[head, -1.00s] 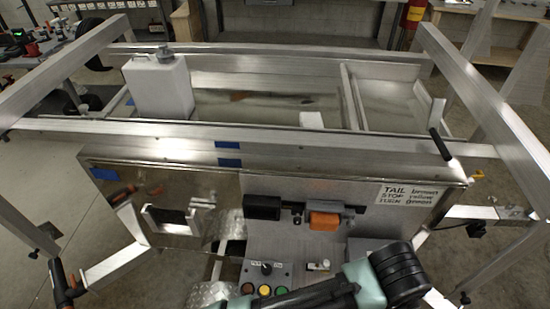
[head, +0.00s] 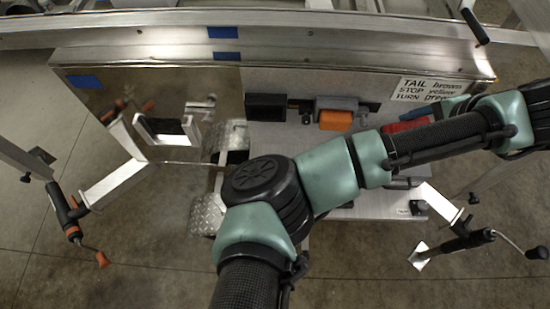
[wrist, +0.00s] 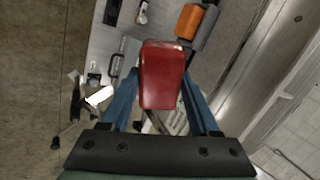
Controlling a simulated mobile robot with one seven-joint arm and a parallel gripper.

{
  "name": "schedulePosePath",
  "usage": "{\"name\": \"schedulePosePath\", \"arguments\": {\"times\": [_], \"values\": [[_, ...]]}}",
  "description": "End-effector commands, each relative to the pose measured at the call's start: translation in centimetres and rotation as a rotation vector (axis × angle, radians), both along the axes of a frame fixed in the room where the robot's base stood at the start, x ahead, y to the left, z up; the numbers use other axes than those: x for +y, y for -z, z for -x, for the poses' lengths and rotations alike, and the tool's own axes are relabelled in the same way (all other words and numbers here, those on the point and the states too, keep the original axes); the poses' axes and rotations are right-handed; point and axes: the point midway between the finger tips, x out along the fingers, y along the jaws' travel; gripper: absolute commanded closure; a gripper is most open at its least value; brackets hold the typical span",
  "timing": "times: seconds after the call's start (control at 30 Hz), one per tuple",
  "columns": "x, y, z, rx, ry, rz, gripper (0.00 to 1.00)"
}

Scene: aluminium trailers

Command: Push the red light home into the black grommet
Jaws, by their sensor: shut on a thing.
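The red light (wrist: 162,62) is a rounded rectangular block between the two blue fingers of my gripper (wrist: 158,88) in the wrist view. My gripper is shut on it. In the head view a strip of the red light (head: 405,126) shows behind my arm, which hides most of it and the fingers. A silver bracket (head: 140,123) with a dark rectangular opening stands at the left of the trailer's rear in the head view. I cannot tell whether that dark part is the black grommet. The light is well to the right of this bracket and apart from it.
On the grey panel sit a black block (head: 265,107) and an orange block (head: 335,119). A wiring label (head: 428,90) is at the upper right. Jack handles (head: 68,222) stick out at both sides. My arm crosses the front.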

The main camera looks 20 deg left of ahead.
Motion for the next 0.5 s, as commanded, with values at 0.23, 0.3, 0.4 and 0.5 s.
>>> {"name": "schedulePosePath", "arguments": {"times": [0.23,0.3,0.4,0.5], "values": [[1.2,0.1,-2.7,-0.208,0.350,-0.078,1.00],[2.1,0.3,-3.3,-0.276,0.432,-0.092,1.00],[3.6,0.6,-4.0,-0.368,0.521,-0.109,1.00],[5.2,1.3,-4.4,-0.455,0.584,-0.124,1.00]]}}
